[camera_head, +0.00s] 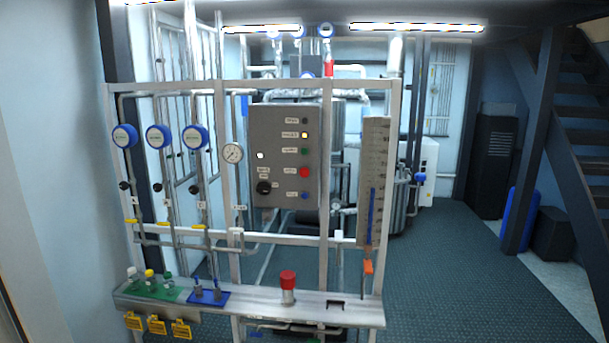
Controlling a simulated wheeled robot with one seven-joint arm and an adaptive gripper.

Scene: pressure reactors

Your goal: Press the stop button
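A grey control panel (280,155) is mounted on the white pipe frame in the middle of the head view. It has a column of labelled buttons and lamps on its right side: a yellow one, a green one (305,151), a red one (305,172) and a blue one (305,195). A black knob (264,187) and a lit white lamp sit on its left side. The labels are too small to read, so I cannot tell which is marked stop. A larger red-topped cylinder (288,281) stands on the frame's lower shelf. My gripper does not show.
The lower shelf (255,308) juts out in front, with small bottles on a green mat at its left. Blue round gauges (160,136) and pipes fill the frame's left. Open green floor (465,265) lies to the right, before dark stairs and a post.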

